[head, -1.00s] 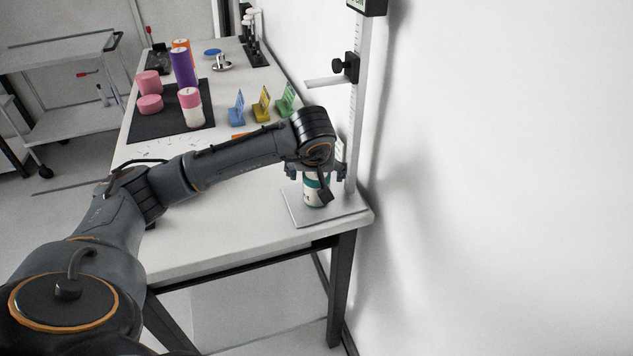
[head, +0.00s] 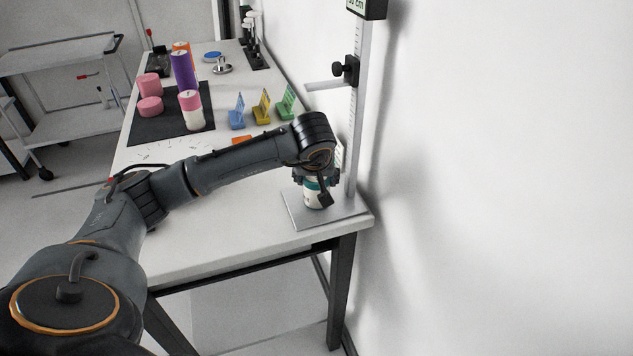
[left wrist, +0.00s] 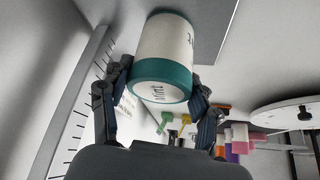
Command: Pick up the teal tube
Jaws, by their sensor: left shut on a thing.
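The teal tube (head: 313,201) is a white cylinder with teal bands. It stands upright on the grey base plate (head: 340,213) of the height gauge at the table's near right corner. My left gripper (head: 317,183) comes down over it from above and is shut on its upper part. In the left wrist view the tube (left wrist: 165,55) shows its teal rim and printed end between the two fingers of my left gripper (left wrist: 155,85). My right gripper is not in view.
The gauge's ruled post (head: 356,120) rises right beside my gripper, with a slider arm (head: 325,84) above. Blue, yellow and green stands (head: 262,107) and pink, purple and orange cylinders on a black mat (head: 150,126) are farther back. A white wall closes the right side.

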